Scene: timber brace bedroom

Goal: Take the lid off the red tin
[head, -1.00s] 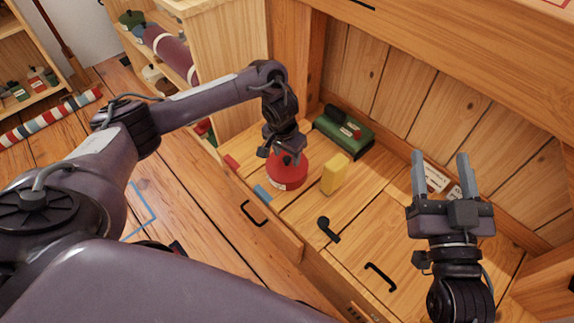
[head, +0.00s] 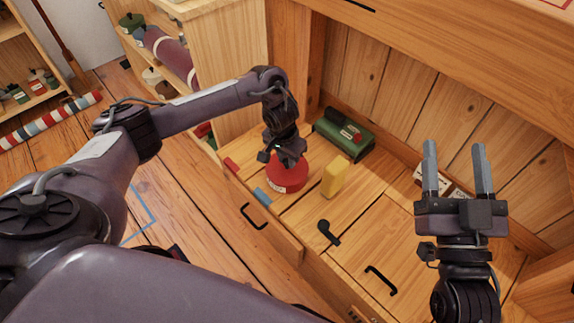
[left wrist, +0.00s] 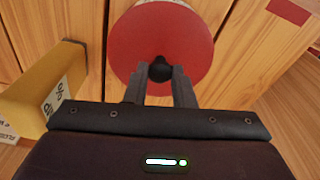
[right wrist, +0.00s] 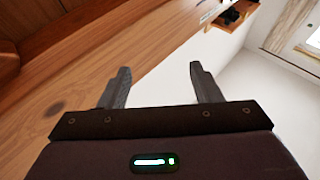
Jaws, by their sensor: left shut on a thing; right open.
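The red tin (head: 287,183) stands on the wooden surface, with a pale label on its side. Its round red lid (left wrist: 190,40) has a black knob (left wrist: 160,70) at the centre, seen from above in the left wrist view. My left gripper (head: 288,160) is above the tin, its fingers (left wrist: 158,86) shut on the knob. The gripper hides part of the lid in the head view, and I cannot tell whether the lid is seated or slightly raised. My right gripper (head: 457,170) is open and empty, raised at the right, well away from the tin.
A yellow block (head: 335,177) stands close right of the tin. A green box (head: 343,135) lies behind, near the plank back wall. A blue piece (head: 262,195), a red piece (head: 231,164) and a black handle-shaped item (head: 328,232) lie nearby. The front right surface is mostly clear.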

